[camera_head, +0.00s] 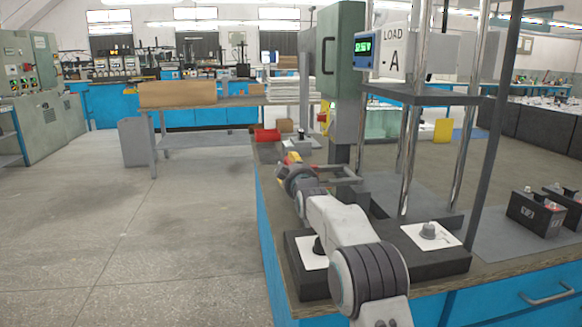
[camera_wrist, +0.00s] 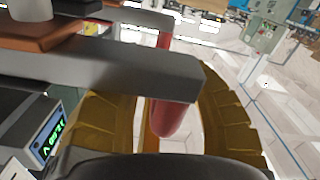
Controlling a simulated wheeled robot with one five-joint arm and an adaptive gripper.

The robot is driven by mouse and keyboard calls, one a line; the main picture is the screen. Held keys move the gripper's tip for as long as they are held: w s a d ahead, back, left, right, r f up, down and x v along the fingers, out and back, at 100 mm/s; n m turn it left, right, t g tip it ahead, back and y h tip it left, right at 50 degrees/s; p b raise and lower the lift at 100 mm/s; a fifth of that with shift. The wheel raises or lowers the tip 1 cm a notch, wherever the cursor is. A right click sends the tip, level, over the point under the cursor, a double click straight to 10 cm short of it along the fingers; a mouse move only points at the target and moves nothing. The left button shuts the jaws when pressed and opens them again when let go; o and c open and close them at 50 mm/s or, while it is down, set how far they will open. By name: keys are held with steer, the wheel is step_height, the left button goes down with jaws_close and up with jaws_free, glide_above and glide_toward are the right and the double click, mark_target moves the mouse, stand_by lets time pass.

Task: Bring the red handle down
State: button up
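The red handle (camera_wrist: 172,118) is a round bar joining the ends of two grey lever arms (camera_wrist: 150,72), and the nearer arm hides part of it. In the wrist view, the yellow fingers of my gripper (camera_wrist: 175,125) stand on either side of the handle. Light gaps show between the fingers and the bar, so my gripper looks open around it. In the head view, my gripper (camera_head: 296,166) is at the left end of the grey lever arms (camera_head: 335,173), which reach out from the press. The handle is largely covered there.
A green-grey cabinet (camera_head: 343,60) and a LOAD A display (camera_head: 382,50) stand above the bench. Metal columns (camera_head: 412,150) rise to the right. A red cylinder (camera_head: 266,135) lies beyond my gripper. Black batteries (camera_head: 537,213) stand at right. The floor at left is clear.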

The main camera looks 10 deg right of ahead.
steer(key=shift+o, duration=0.4)
steer(key=shift+f, duration=0.15)
steer(key=shift+s, duration=0.25)
steer(key=s, duration=1.1)
steer(key=shift+s+r, duration=0.2)
steer(key=shift+s, duration=0.05)
